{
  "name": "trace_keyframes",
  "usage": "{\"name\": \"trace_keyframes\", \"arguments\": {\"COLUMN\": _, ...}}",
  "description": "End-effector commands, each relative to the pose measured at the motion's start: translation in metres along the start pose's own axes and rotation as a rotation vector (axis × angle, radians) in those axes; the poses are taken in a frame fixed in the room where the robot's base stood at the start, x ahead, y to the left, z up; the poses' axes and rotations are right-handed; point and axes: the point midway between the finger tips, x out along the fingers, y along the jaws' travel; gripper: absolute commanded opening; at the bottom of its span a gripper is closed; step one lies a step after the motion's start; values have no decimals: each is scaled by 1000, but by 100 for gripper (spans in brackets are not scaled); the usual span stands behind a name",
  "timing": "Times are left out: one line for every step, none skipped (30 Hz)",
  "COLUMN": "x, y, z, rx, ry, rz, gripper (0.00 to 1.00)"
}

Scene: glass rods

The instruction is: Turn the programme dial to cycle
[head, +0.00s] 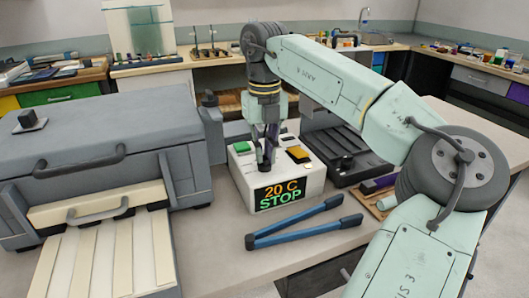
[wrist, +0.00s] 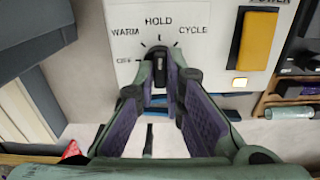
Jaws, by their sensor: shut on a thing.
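The programme dial (wrist: 159,66) is a black knob on a white control box (wrist: 120,20), with OFF, WARM, HOLD and CYCLE printed around it. In the wrist view its narrow body runs up and down and its upper end faces roughly toward HOLD; the exact setting is hard to tell. My gripper (wrist: 157,82) has its fingers on both sides of the knob and is shut on it. In the head view my gripper (head: 267,158) points down onto the top of the box (head: 239,181), and hides the dial. The display (head: 279,194) reads 20 C STOP.
A yellow power switch (wrist: 257,40) is right of the dial. A grey lidded machine (head: 90,140) stands left of the box, close by. Blue-handled tongs (head: 300,222) lie in front. A dark tray (head: 345,155) is to the right.

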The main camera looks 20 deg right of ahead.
Motion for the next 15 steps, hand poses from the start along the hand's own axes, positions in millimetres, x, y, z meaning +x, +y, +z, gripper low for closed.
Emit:
{"name": "trace_keyframes", "arguments": {"x": -1, "y": 0, "z": 1, "rx": 44, "ry": -5, "rz": -2, "gripper": 0}}
{"name": "trace_keyframes", "arguments": {"x": -1, "y": 0, "z": 1, "rx": 72, "ry": -5, "rz": -2, "gripper": 0}}
{"name": "trace_keyframes", "arguments": {"x": -1, "y": 0, "z": 1, "rx": 110, "ry": -5, "rz": -2, "gripper": 0}}
{"name": "trace_keyframes", "arguments": {"x": -1, "y": 0, "z": 1, "rx": 138, "ry": -5, "rz": -1, "gripper": 0}}
{"name": "trace_keyframes", "arguments": {"x": -1, "y": 0, "z": 1, "rx": 167, "ry": -5, "rz": -1, "gripper": 0}}
{"name": "trace_keyframes", "arguments": {"x": -1, "y": 0, "z": 1, "rx": 205, "ry": -5, "rz": -1, "gripper": 0}}
{"name": "trace_keyframes", "arguments": {"x": -1, "y": 0, "z": 1, "rx": 233, "ry": -5, "rz": -1, "gripper": 0}}
{"name": "trace_keyframes", "arguments": {"x": -1, "y": 0, "z": 1, "rx": 262, "ry": -5, "rz": -2, "gripper": 0}}
{"name": "trace_keyframes", "arguments": {"x": -1, "y": 0, "z": 1, "rx": 299, "ry": -5, "rz": -2, "gripper": 0}}
{"name": "trace_keyframes", "arguments": {"x": -1, "y": 0, "z": 1, "rx": 327, "ry": -5, "rz": -2, "gripper": 0}}
{"name": "trace_keyframes", "arguments": {"x": -1, "y": 0, "z": 1, "rx": 355, "ry": -5, "rz": -1, "gripper": 0}}
{"name": "trace_keyframes", "arguments": {"x": -1, "y": 0, "z": 1, "rx": 391, "ry": -5, "rz": -1, "gripper": 0}}
{"name": "trace_keyframes", "arguments": {"x": -1, "y": 0, "z": 1, "rx": 417, "ry": -6, "rz": 0, "gripper": 0}}
{"name": "trace_keyframes", "arguments": {"x": -1, "y": 0, "z": 1, "rx": 442, "ry": -6, "rz": 0, "gripper": 0}}
{"name": "trace_keyframes", "arguments": {"x": -1, "y": 0, "z": 1, "rx": 475, "ry": -6, "rz": 0, "gripper": 0}}
